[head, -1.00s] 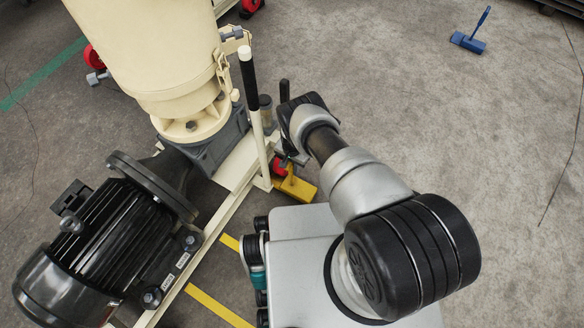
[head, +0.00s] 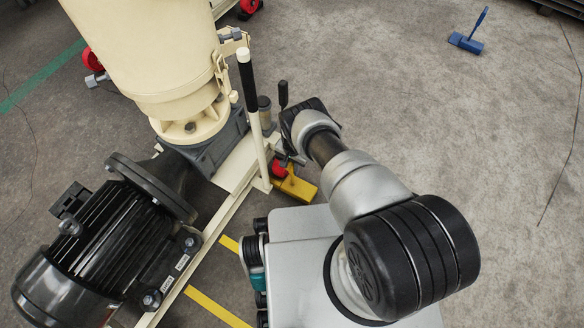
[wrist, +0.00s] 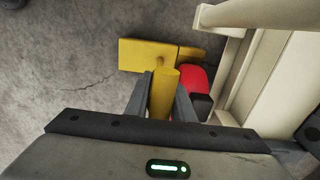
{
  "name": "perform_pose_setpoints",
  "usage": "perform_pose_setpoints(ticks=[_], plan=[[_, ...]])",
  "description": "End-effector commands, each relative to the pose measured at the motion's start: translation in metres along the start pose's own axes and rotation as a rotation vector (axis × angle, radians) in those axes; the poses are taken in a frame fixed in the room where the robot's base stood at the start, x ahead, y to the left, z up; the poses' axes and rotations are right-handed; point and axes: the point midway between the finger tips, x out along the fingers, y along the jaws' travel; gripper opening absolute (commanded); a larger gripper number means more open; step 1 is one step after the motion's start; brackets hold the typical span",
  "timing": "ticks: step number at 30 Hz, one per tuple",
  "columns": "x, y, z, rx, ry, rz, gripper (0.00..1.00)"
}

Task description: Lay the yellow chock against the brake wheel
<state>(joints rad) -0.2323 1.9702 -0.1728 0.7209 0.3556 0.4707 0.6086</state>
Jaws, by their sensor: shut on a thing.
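The yellow chock (head: 304,190) is a flat block with an upright yellow handle, low beside the corner of the cream machine frame. In the wrist view the chock (wrist: 140,54) has its narrow end at the red brake wheel (wrist: 189,77); I cannot tell whether they touch. My gripper (wrist: 163,92) is shut on the chock's handle, a finger on each side. In the head view the red brake wheel (head: 278,170) shows only in part, between the frame and the chock. My gripper's fingers are mostly hidden there by my wrist.
The cream pellet mill (head: 150,50) with its black motor (head: 120,235) fills the left. A black-gripped lever (head: 252,110) stands close to my gripper.

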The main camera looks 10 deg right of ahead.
Motion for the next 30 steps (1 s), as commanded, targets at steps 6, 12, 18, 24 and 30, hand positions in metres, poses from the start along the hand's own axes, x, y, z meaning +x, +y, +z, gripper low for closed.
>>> perform_pose_setpoints(ticks=[6, 12, 18, 24, 30], plan=[[-0.0024, -0.0027, -0.0020, 0.000, 0.003, -0.004, 0.00], [-0.0024, -0.0026, -0.0020, 0.000, 0.003, -0.004, 0.00], [-0.0002, -0.0020, -0.0016, 0.000, 0.002, -0.003, 0.25], [0.0005, -0.0012, -0.0009, 0.000, 0.001, -0.002, 0.44], [0.0031, 0.0014, 0.0014, 0.000, -0.002, 0.002, 0.57]])
